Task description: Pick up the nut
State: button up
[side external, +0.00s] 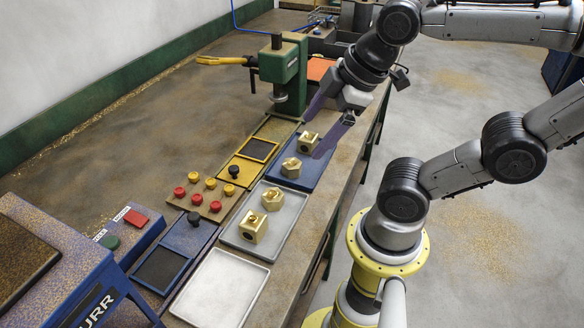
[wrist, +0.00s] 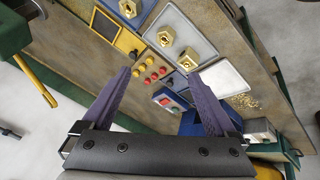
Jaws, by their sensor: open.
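Several brass nuts and blocks lie on two trays. On the blue tray (side external: 314,180) are a blocky brass piece (side external: 308,142) and a six-sided nut (side external: 291,167); one nut (wrist: 130,8) shows there at the wrist view's top edge. On the grey tray (side external: 283,238) are another nut (side external: 272,199) and a squarer block (side external: 253,227), also in the wrist view as the nut (wrist: 165,36) and block (wrist: 188,58). My gripper (side external: 325,123) is open and empty near the blue tray's far end. Its purple fingers (wrist: 159,78) are wide apart; their height above the tray is unclear.
A green press (side external: 283,72) with a yellow handle stands close behind my gripper. A board with red and yellow buttons (side external: 205,196) lies left of the trays. An empty pale tray (side external: 222,290) and a blue machine (side external: 60,270) are at the near end.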

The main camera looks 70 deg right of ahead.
jog(key=w+d+n+g, duration=0.1)
jog(key=w+n, duration=0.2)
jog(key=n, duration=0.3)
jog(key=n+g, duration=0.4)
jog(key=n, duration=0.2)
send_over(292, 159)
jog(key=a, duration=0.2)
notch_tip(292, 159, down, 6)
jog(key=f, duration=1.3)
jog(key=shift+s+d+f, duration=0.1)
jog(key=shift+s+d, duration=0.15)
jog(key=shift+s, duration=0.1)
grip_shut()
